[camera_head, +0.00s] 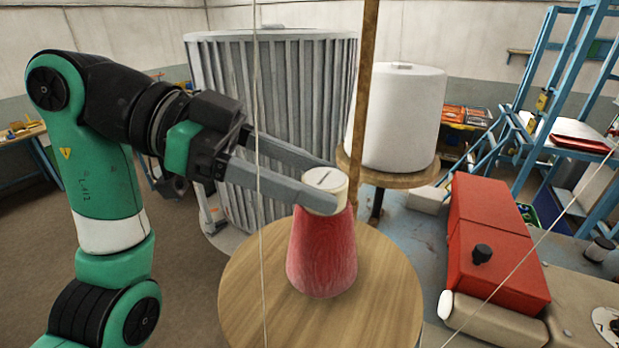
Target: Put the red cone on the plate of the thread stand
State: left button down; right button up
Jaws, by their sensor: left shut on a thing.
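The red cone (322,252) is wound with red thread and has a pale top with a dark slot. It stands upright at the middle of a round wooden plate (245,310) of the thread stand, and looks to be touching it. My left gripper (322,197) comes in from the left, its two grey fingers shut around the cone's pale top. A wooden post (364,90) rises behind the cone. A second wooden plate (400,179) further back carries a large white cone (402,115). My right gripper is not in view.
A grey ribbed drum (290,90) stands behind my left arm. A red machine (490,235) with a black knob is at the right. Thin threads hang across the view, one just left of the red cone. The front plate around the cone is clear.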

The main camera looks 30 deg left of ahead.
pick_arm(q)
jog(key=shift+f, duration=0.5)
jog(key=shift+c, duration=1.1)
grip_release()
